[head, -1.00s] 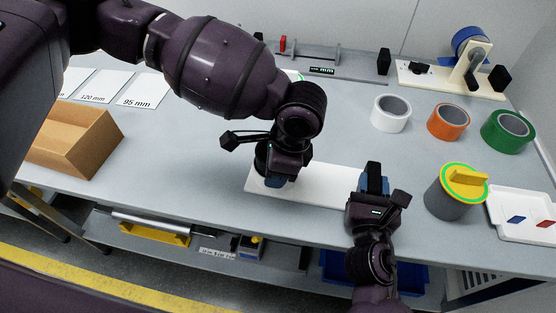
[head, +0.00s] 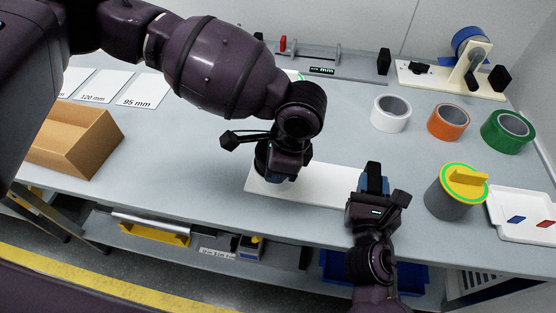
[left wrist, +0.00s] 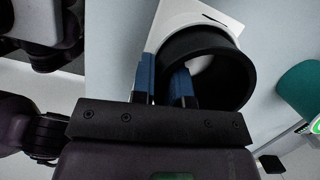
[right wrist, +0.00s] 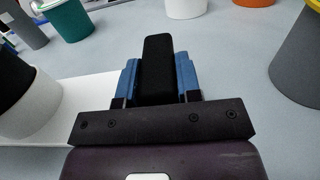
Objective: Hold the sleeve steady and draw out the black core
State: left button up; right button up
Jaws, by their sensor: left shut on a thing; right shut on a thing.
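The black core (left wrist: 240,75) is a hollow tube with an open end in the left wrist view. My left gripper (left wrist: 163,85) is shut on its wall, one blue finger inside and one outside. In the right wrist view the core (right wrist: 14,72) is dark above a pale sleeve (right wrist: 35,105) at the left edge; how far it stands out is unclear. My left gripper (head: 277,176) hides most of both in the head view. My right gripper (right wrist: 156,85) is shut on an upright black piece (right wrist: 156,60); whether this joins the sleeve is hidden.
A white board (head: 325,185) lies under the grippers. A grey canister with a yellow lid (head: 455,195) and a white tray (head: 525,225) stand to the right. Tape rolls (head: 390,114) stand behind. A cardboard box (head: 75,140) is at left; the table between is clear.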

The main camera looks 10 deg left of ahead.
pick_arm(q)
jog(key=shift+f, duration=0.15)
grip_shut()
pick_arm(e)
jog(key=shift+f, duration=0.35)
pick_arm(q)
jog(key=shift+r, duration=0.3)
jog(key=shift+d+r, duration=0.1)
jog(key=shift+r, duration=2.7)
pick_arm(e)
jog(key=o, duration=1.1)
jog(key=shift+r, duration=0.2)
